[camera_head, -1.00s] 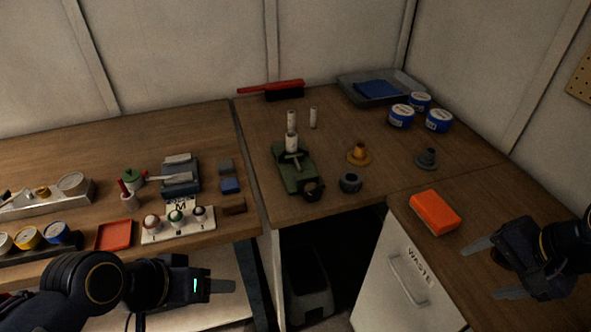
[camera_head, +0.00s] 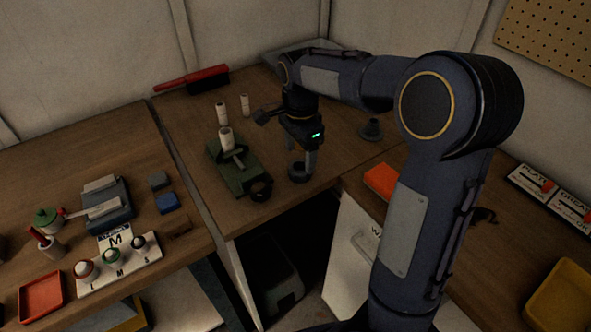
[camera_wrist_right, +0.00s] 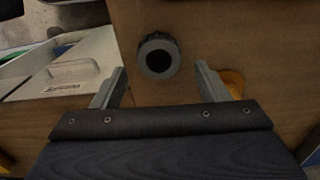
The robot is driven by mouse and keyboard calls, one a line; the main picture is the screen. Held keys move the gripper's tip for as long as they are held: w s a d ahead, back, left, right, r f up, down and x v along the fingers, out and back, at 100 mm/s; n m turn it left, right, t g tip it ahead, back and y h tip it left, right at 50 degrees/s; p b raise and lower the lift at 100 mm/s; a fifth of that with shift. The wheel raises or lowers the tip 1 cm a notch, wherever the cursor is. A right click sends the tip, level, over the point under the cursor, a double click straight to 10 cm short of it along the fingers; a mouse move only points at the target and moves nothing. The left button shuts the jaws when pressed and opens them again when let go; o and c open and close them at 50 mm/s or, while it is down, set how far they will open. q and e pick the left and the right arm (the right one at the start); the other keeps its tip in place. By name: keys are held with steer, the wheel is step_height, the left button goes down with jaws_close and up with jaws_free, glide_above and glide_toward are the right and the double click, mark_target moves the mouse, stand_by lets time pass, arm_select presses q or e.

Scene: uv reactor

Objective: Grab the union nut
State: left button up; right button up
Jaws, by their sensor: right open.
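The union nut, a dark grey ring (camera_head: 298,173), lies flat on the brown bench near the front edge, right of the green clamp fixture. In the right wrist view the nut (camera_wrist_right: 158,57) shows its dark round hole and ribbed outer side. My right gripper (camera_head: 290,142) hangs over the nut, pointing down. In the wrist view its two fingers (camera_wrist_right: 160,70) are apart, with the nut ahead between their tips and clear space on both sides. Nothing is held. My left gripper is out of view.
The green fixture (camera_head: 238,168) with a white cylinder stands close left of the nut. A grey flanged part (camera_head: 371,130) and an orange sponge (camera_head: 381,181) are to the right. A yellow-orange part (camera_wrist_right: 234,82) lies beside the right finger.

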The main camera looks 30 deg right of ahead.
mark_target(300, 163)
step_height(300, 163, down, 4)
steer(key=shift+r, duration=0.1)
steer(key=c, duration=1.1)
steer(key=shift+o, duration=0.2)
steer(key=shift+r, duration=0.1)
